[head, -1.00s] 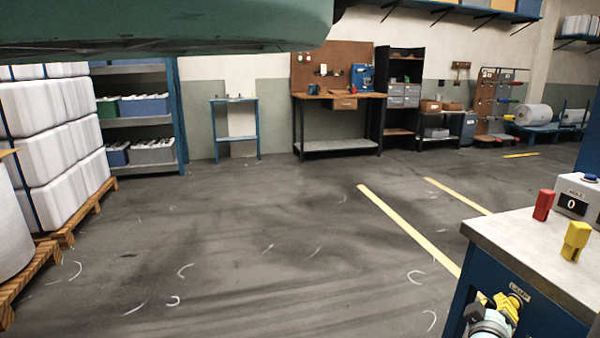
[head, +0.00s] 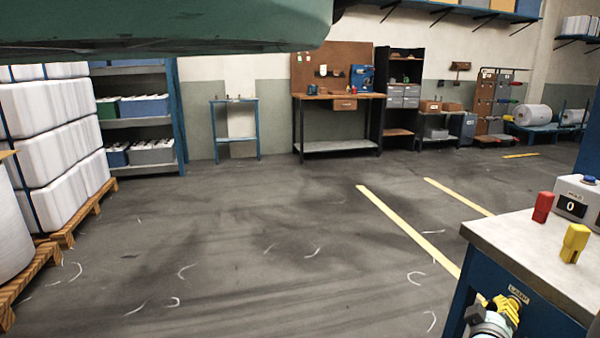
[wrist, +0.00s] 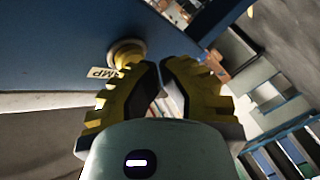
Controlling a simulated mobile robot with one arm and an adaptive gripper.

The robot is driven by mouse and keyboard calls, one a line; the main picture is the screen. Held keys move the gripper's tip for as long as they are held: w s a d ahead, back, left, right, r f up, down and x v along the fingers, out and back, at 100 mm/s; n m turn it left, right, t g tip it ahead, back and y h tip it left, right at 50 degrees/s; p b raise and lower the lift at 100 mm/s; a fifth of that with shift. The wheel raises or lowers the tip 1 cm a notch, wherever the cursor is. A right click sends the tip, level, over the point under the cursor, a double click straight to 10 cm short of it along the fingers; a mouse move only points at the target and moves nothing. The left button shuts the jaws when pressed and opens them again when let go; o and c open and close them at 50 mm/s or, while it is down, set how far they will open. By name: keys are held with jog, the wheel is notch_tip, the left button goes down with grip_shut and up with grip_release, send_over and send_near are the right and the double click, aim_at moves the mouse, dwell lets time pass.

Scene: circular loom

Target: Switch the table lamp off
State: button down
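A round brass-yellow knob (wrist: 127,53) sticks out of the blue side of the workbench, with a white label (wrist: 103,73) ending in "MP" beside it. In the head view the label (head: 519,294) sits under the bench top at the lower right. My gripper (wrist: 163,66) has yellow ridged fingers with dark pads. Its tips are nearly together with nothing seen between them. The knob lies just beyond and left of the left finger; I cannot tell whether they touch. In the head view my gripper (head: 504,308) is beside the bench side, below the label. The lamp itself is not in view.
The bench top (head: 510,235) carries a red block (head: 543,206), a yellow block (head: 575,243) and a grey box (head: 577,198) showing "0". Open floor (head: 250,250) lies to the left. Wrapped stacks on pallets (head: 55,140) stand at far left.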

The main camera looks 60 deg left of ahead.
jog(key=s+a+p, duration=0.2)
jog(key=s+p, duration=0.1)
jog(key=s, duration=0.2)
jog(key=shift+s, duration=0.35)
jog(key=shift+a, duration=0.1)
